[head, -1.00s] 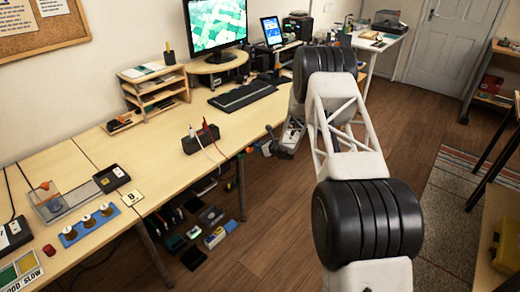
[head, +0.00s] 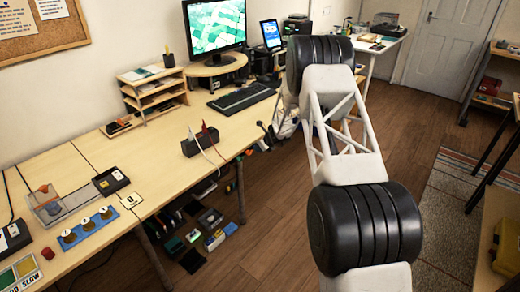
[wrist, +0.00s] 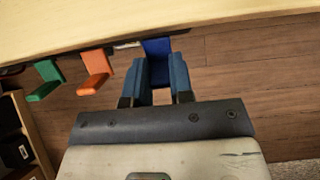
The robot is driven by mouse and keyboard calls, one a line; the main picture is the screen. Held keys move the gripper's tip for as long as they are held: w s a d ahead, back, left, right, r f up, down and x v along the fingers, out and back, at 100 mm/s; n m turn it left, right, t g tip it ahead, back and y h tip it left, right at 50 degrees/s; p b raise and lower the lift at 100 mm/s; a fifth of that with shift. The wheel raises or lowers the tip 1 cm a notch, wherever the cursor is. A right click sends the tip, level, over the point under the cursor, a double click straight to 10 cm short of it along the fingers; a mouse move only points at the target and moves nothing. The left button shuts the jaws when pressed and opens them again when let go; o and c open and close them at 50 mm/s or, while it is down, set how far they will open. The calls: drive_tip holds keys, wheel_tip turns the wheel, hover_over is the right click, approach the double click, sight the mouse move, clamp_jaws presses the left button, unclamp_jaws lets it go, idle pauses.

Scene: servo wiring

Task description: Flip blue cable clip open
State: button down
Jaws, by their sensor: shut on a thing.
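The blue cable clip (wrist: 156,48) is at the table edge in the wrist view, its upper part dark blue against the wooden edge. My gripper (wrist: 158,88) is just below it in that view. Its two blue-grey fingers stand on either side of the clip's lower part and are shut on it. The fingers hide the clip's sides, so its exact angle is hard to tell. In the head view my arm hides most of the gripper, and the blue clip cannot be made out there.
An orange clip (wrist: 95,72) and a green clip (wrist: 46,80) are on the same edge, left of the blue one. A black box (head: 200,142) with cables stands on the table (head: 165,165).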

drive_tip(key=shift+r+g+h, duration=0.2)
drive_tip(key=shift+g+h, duration=0.3)
drive_tip(key=shift+w+a+r+g+h, duration=0.1)
drive_tip(key=shift+r+g+h, duration=0.1)
drive_tip(key=shift+g+h, duration=0.1)
drive_tip(key=shift+w+a+r+g+h, duration=0.1)
drive_tip(key=shift+r+g+h, duration=0.2)
drive_tip(key=shift+g+h, duration=0.5)
drive_tip(key=c, duration=1)
unclamp_jaws()
drive_tip(key=shift+r, duration=0.1)
drive_tip(key=v, duration=0.7)
drive_tip(key=shift+r, duration=0.25)
